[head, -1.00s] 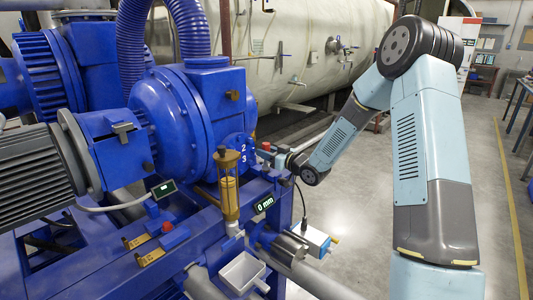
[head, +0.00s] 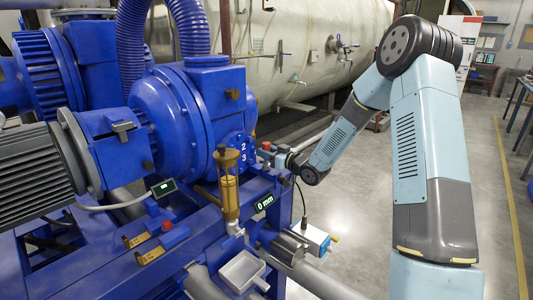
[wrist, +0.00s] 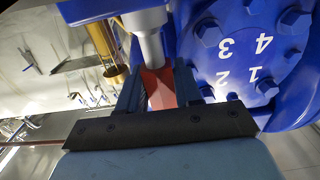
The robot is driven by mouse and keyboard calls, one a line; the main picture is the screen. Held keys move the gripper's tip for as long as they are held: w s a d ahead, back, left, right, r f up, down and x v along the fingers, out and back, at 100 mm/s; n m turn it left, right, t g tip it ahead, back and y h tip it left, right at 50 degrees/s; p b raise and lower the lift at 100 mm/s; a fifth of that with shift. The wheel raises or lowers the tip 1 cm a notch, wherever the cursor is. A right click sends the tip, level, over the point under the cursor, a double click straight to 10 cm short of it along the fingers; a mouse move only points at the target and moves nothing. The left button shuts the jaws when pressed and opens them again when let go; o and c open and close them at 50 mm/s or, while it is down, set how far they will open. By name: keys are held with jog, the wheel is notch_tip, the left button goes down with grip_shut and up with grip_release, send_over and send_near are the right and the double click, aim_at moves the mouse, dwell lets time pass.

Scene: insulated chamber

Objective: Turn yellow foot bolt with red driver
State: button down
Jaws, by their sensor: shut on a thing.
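The red driver (wrist: 160,90) is between the two dark fingers of my gripper (wrist: 157,85) in the wrist view. My gripper is shut on it. A light grey cylinder (wrist: 148,40) stands in line with the red part; I cannot tell if the two are joined. In the head view, my gripper (head: 275,153) is small beside the blue pump housing, with a bit of red (head: 266,146) at its tip. I cannot make out a yellow foot bolt in either view.
A blue disc (wrist: 240,62) with numbers and several bolts is close beside my gripper. A brass-and-glass cylinder (head: 229,185) stands left of it. A "0 mm" display (head: 264,203) and a white tray (head: 243,270) are below.

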jog(key=c, duration=0.7)
grip_release()
jog(key=v, duration=1.3)
jog(key=shift+s+d, duration=0.3)
jog(key=c, duration=0.4)
